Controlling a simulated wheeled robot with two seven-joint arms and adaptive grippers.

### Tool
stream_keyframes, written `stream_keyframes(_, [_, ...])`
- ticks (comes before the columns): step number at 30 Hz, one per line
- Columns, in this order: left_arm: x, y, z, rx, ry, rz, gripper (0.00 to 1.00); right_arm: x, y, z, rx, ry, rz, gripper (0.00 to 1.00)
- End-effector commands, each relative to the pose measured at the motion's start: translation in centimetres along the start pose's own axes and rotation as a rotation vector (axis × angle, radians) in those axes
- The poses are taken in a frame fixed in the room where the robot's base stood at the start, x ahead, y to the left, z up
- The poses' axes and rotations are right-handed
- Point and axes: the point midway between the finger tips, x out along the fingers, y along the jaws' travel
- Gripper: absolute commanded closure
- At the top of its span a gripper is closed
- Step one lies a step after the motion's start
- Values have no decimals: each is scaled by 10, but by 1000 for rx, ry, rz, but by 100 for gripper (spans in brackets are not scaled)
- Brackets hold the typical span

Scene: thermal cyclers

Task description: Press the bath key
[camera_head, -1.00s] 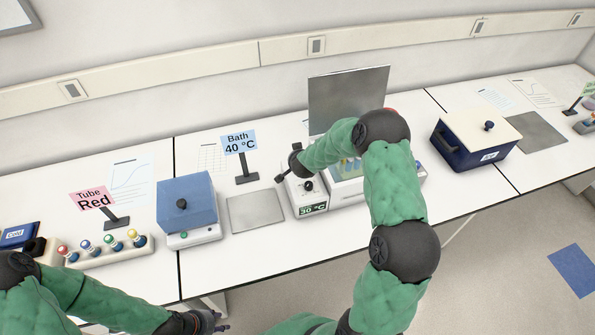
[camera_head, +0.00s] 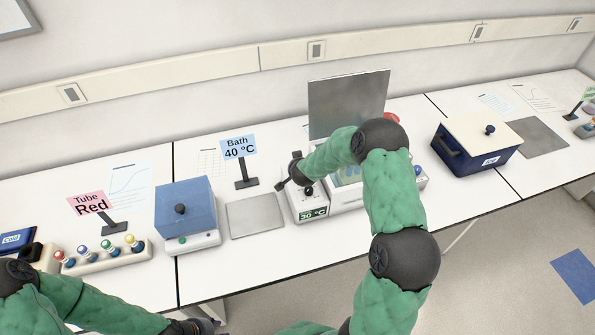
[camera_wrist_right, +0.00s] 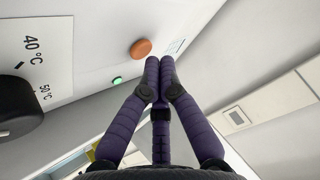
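A sign reading "Bath 40 °C" (camera_head: 239,147) stands behind a grey plate. Right of the plate is a white unit with a dark knob and a "30 °C" display (camera_head: 313,214). In the right wrist view a white panel carries a black dial (camera_wrist_right: 22,106) with 40 °C and 50 °C marks, a round orange button (camera_wrist_right: 141,48) and a small green light (camera_wrist_right: 117,80). My right gripper (camera_wrist_right: 159,62) is shut and empty, its fingertips just beside the orange button; contact cannot be told. It also shows small by the unit (camera_head: 281,185). My left gripper (camera_head: 214,326) is mostly cut off at the bottom.
A blue-lidded box (camera_head: 186,203) stands left of the grey plate (camera_head: 255,216). A tall grey panel (camera_head: 348,102) rises behind the unit. A dark blue box (camera_head: 475,142) stands at right.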

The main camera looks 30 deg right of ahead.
Motion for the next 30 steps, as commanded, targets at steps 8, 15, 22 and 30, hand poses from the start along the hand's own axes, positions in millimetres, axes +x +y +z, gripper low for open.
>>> stream_keyframes(8, [0,0,0,0,0,0,60,0,0,0,0,0,0,100])
stream_keyframes(15, [0,0,0,0,0,0,60,0,0,0,0,0,0,100])
stream_keyframes(22, [3,-1,0,0,0,0,60,3,1,3,0,0,0,100])
stream_keyframes(30, [5,-2,0,0,0,0,60,6,3,6,1,0,0,100])
